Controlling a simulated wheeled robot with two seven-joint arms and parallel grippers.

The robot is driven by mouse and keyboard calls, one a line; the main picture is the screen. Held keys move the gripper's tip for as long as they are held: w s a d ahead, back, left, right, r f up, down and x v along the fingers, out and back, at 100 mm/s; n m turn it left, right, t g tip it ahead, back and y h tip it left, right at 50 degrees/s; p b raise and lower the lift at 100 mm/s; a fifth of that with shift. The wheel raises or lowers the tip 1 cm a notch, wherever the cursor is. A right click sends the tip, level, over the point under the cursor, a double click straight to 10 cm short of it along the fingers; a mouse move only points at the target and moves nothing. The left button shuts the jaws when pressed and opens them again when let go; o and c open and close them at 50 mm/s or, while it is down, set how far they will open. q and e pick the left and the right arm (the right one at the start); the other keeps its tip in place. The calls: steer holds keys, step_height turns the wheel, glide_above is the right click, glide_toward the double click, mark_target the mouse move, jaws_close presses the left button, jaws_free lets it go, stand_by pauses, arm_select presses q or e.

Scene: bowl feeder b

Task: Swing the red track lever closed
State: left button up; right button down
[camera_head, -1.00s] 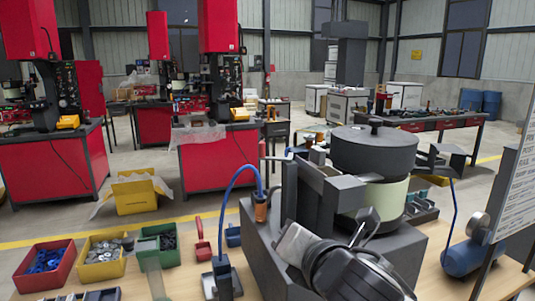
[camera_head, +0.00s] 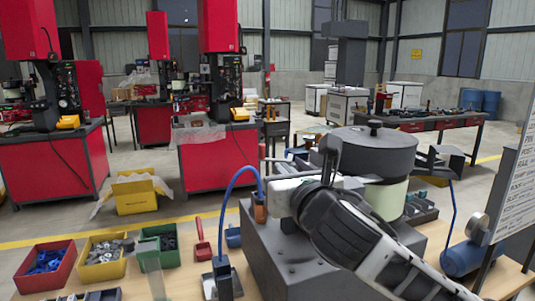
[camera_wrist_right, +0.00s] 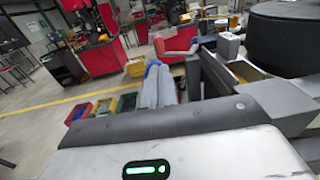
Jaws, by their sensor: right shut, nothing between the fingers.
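My right gripper (camera_head: 280,186) is shut and empty, at the front left of the bowl feeder (camera_head: 370,150). Its pale fingers (camera_wrist_right: 158,86) point toward the lever's area in the wrist view; a gap seems to show between them and the lever, but contact is unclear. My left gripper is not in view.
A blue hose (camera_head: 236,177) arches left of the feeder. Red (camera_head: 45,264), yellow (camera_head: 104,260) and green (camera_head: 160,244) parts bins and a red hand tool (camera_head: 202,242) stand on the bench. A sign board (camera_head: 512,190) stands at the right.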

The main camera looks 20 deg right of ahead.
mark_target(263, 151)
steer(key=w+p, duration=0.1)
steer(key=w, duration=0.8)
steer(key=shift+w+d+r, duration=0.1)
steer(key=shift+w, duration=0.1)
steer(key=shift+w+p, duration=0.3)
steer(key=shift+w, duration=0.1)
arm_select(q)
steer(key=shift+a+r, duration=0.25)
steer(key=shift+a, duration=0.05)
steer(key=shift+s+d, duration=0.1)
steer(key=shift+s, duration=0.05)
arm_select(e)
steer(key=shift+w, duration=0.1)
